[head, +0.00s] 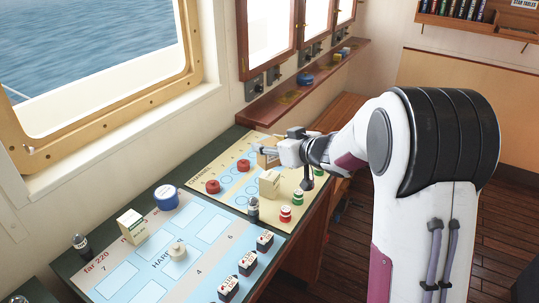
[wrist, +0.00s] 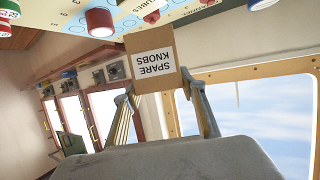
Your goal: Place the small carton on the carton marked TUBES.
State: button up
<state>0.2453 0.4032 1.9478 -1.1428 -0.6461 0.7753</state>
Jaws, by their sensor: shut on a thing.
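My gripper (head: 264,151) is shut on a small brown carton (wrist: 154,60), held between its two fingers. Its white label reads SPARE KNOBS, upside down in the wrist view; in the head view the carton (head: 269,159) is partly behind the fingers, over the far end of the yellow chart. A cream carton (head: 269,183) stands on that chart, nearer the camera. Another cream carton with a green label (head: 132,226) stands at the left on the blue chart. I cannot read TUBES on either. Lettering ending in UBES (wrist: 233,5) shows at the wrist view's top edge; what bears it is unclear.
Red knobs (head: 213,186) stand on the yellow chart, with green-and-red reels (head: 284,213) at its right edge.

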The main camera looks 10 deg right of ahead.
aim_at(274, 157)
jog(key=shift+f, duration=1.85)
jog(key=shift+f, duration=0.1)
jog(key=o, duration=1.2)
jog(key=shift+c, duration=0.2)
jog(key=shift+s+d+r, duration=0.2)
jog(key=shift+s+r, duration=0.1)
jog(key=v, duration=1.1)
jog(key=shift+s, duration=0.15)
jog(key=shift+d, duration=0.1)
